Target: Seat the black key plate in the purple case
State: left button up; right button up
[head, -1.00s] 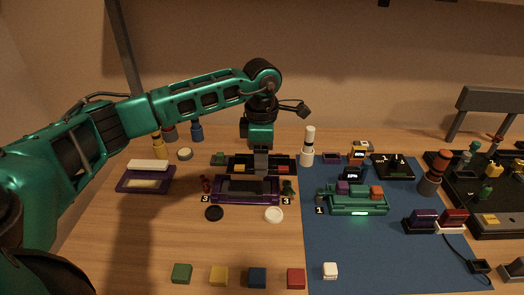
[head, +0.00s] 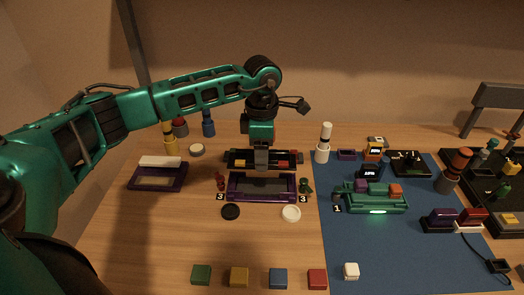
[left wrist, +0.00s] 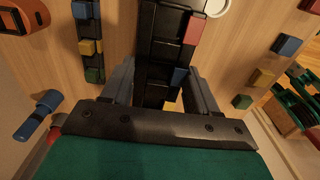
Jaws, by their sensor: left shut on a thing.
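The black key plate (head: 250,166), with a yellow and a red key showing, is in my left gripper (head: 261,166). In the left wrist view the plate (left wrist: 163,45) runs between the two fingers of my gripper (left wrist: 163,88), with red, blue and yellow keys along it. The purple case (head: 262,199) lies on the table just in front of the plate in the head view, with its grey interior exposed. The plate appears along or above the case's back edge; I cannot tell its height or any contact. My right gripper is not in view.
Black (head: 230,212) and white (head: 291,213) discs lie before the case. Small red (head: 220,181) and green (head: 306,187) figures flank it. A purple-and-white unit (head: 158,175) stands left. A green device (head: 372,199) rests on the blue mat (head: 390,250) at right. Coloured blocks line the front.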

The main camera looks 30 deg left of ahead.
pick_arm(q)
jog(key=b, duration=0.4)
send_over(262, 185)
jog(key=shift+f, duration=2.95)
jog(key=shift+f+b, duration=1)
jog(key=shift+f, duration=0.15)
jog(key=o, duration=1.2)
notch_tip(262, 185, up, 12)
jog(key=shift+r+p, duration=0.2)
jog(key=shift+p, duration=0.1)
jog(key=shift+r, duration=0.3)
